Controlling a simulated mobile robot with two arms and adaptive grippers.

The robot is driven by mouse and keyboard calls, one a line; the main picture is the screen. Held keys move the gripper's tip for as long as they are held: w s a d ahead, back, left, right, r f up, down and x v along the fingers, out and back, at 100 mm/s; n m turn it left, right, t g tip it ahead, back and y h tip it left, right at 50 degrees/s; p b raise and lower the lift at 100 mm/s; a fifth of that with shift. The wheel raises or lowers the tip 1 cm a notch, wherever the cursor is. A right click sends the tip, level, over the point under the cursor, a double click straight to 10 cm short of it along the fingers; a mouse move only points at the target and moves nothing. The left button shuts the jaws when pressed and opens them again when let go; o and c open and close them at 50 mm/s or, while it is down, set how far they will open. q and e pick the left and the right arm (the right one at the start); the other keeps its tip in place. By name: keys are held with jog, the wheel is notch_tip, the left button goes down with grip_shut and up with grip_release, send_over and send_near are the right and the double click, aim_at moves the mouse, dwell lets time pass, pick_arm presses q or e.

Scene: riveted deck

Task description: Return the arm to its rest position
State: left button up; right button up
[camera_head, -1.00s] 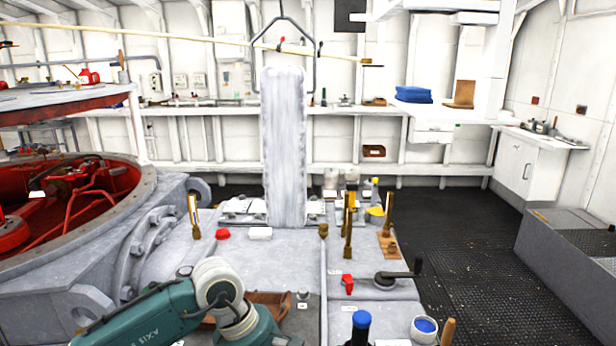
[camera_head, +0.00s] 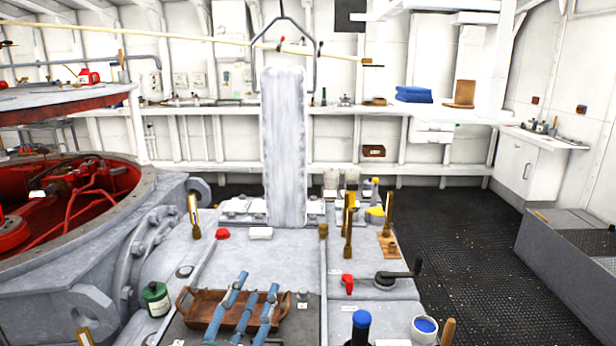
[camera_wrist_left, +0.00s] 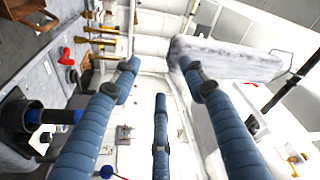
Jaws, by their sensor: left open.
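My left gripper (camera_head: 257,290) shows at the bottom of the head view, its blue segmented fingers spread apart with nothing between them. In that view its fingers overlap a brown wooden tray (camera_head: 184,304) on the grey deck housing; I cannot tell how high above it they are. The left wrist view shows the three blue fingers (camera_wrist_left: 158,78) apart and empty, pointing towards the white wall. The rest of my left arm is outside the head view. My right gripper is not in view.
A green can (camera_head: 157,299) stands left of the tray. A blue-capped bottle (camera_head: 360,328), a white cup with blue contents (camera_head: 424,329) and a red-handled valve (camera_head: 347,283) are to the right. Upright brass fittings (camera_head: 348,238) and a pale column (camera_head: 284,150) stand behind. Dark floor at right is open.

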pick_arm(q)
jog(key=s+a+f+n+g+y, duration=0.2)
jog(key=s+a+f+n+g, duration=0.15)
jog(key=f, duration=0.35)
jog(key=s+a+f+n+g+y, duration=0.1)
jog(key=s+a+f+n+g, duration=0.2)
jog(key=f, duration=0.4)
jog(key=s+a+f+n+g+y, duration=0.1)
jog(key=s+a+f+g+y, duration=0.2)
jog(key=f, duration=0.4)
jog(key=s+a+f+n+g+h, duration=0.1)
jog(key=s+f+g, duration=0.3)
jog(key=s, duration=0.6)
jog(key=s+f+n+g+h, duration=0.1)
jog(key=s+f+n+g, duration=0.1)
jog(key=s+f, duration=0.55)
jog(key=s+f+g, duration=0.1)
jog(key=s+f, duration=0.1)
jog(key=f, duration=1)
jog(key=s+f+g, duration=0.1)
jog(key=s+f, duration=0.1)
jog(key=f, duration=1)
jog(key=s+a+f, duration=0.3)
jog(key=s+f, duration=1.4)
jog(key=shift+s+f+m+g, duration=0.15)
jog(key=shift+f+m+g, duration=0.1)
jog(key=shift+m+g, duration=0.15)
